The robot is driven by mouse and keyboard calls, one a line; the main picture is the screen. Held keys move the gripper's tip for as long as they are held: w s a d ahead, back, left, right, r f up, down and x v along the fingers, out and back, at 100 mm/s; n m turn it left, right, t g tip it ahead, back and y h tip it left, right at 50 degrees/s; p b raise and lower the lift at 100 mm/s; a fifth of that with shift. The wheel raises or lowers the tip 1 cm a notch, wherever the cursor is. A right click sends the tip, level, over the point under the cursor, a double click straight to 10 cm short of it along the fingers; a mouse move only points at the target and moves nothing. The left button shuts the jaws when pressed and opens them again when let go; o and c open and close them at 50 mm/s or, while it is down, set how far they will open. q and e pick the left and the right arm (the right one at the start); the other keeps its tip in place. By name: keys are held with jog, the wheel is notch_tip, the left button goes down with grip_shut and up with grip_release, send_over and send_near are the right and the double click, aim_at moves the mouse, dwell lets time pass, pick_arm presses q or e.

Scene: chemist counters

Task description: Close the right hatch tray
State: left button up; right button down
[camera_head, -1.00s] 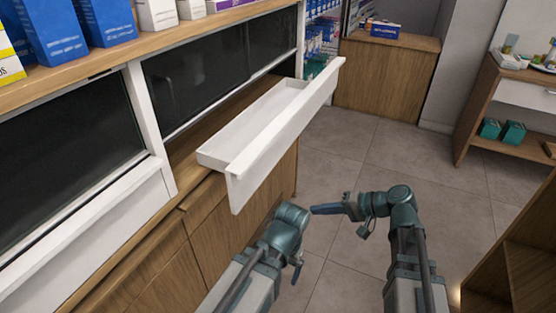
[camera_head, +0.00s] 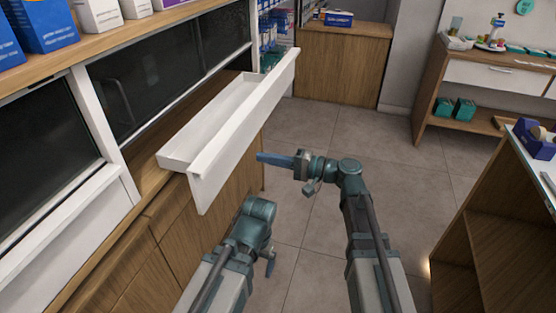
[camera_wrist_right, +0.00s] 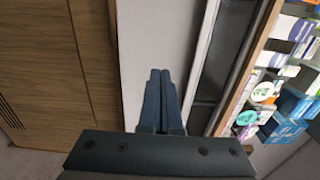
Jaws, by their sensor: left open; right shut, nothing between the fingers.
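The white hatch tray (camera_head: 194,178) stands pulled out from the counter, with its long front panel toward the aisle and its shallow inside empty. My right gripper (camera_head: 262,157) is shut and empty. Its fingers point at the outer face of the front panel, close to it; I cannot tell whether they touch. In the right wrist view the shut fingers (camera_wrist_right: 160,92) lie in front of a white surface (camera_wrist_right: 144,35), which looks like the tray front. My left gripper (camera_head: 271,262) is open, low beside the wooden counter, its fingers partly hidden by its wrist.
The wooden counter (camera_head: 185,235) runs along the left, with dark glass hatches (camera_head: 165,75) above and boxes on its shelf. Tiled floor (camera_head: 370,150) is free in the middle. A shelf unit (camera_head: 490,225) stands at the right, and a wooden counter (camera_head: 340,62) at the back.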

aim_at(230, 151)
jog(key=x, duration=0.8)
